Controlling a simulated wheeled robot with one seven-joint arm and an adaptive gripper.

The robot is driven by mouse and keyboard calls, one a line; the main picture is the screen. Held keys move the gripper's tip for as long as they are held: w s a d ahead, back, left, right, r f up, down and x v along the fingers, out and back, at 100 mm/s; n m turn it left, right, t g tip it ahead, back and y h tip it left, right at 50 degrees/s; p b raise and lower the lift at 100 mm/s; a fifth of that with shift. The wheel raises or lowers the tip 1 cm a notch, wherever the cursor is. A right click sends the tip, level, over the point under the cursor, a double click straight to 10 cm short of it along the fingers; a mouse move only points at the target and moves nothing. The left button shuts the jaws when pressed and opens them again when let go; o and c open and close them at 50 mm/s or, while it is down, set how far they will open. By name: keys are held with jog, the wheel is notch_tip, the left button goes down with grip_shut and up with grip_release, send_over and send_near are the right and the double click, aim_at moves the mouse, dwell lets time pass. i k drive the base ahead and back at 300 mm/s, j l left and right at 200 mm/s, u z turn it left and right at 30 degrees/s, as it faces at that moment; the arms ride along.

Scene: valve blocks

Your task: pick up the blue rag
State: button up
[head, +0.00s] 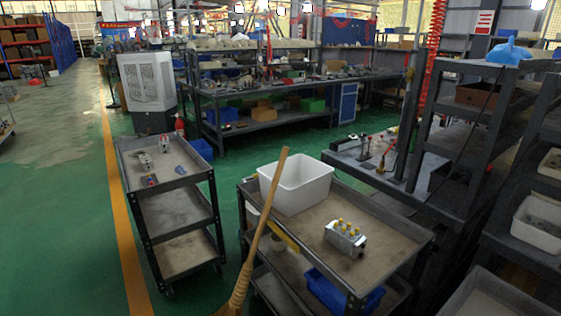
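A light-blue crumpled thing that looks like the blue rag (509,51) lies on top of the tall dark shelf (462,66) at the upper right of the head view. It has a raised peak and rests near the front edge of the top board. My gripper does not show in this view, so its place relative to the rag cannot be seen.
A near cart (400,241) carries a white bin (296,186) and a valve block (345,239). A broom (258,233) leans in front of it. Another cart (165,207) stands left with small parts. Green floor (60,200) is clear at left.

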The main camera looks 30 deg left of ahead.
aim_at(180, 169)
jog(key=u, duration=1.65)
jog(key=i+j+u, duration=0.5)
jog(key=i+j, duration=0.25)
jog(key=j, duration=0.2)
jog(key=i+j+u, duration=0.5)
jog(key=i+j, duration=0.2)
jog(key=i, duration=0.15)
jog(key=i+j+z, duration=0.2)
jog(key=i, duration=1.4)
jog(key=i+z, duration=1.2)
jog(key=z, duration=0.2)
jog(key=i+z, duration=0.2)
jog(key=z, duration=0.25)
jog(key=i+j+z, duration=0.15)
jog(key=z, duration=0.3)
jog(key=i+j+z, duration=0.2)
jog(key=z, duration=0.25)
jog(key=i, duration=0.05)
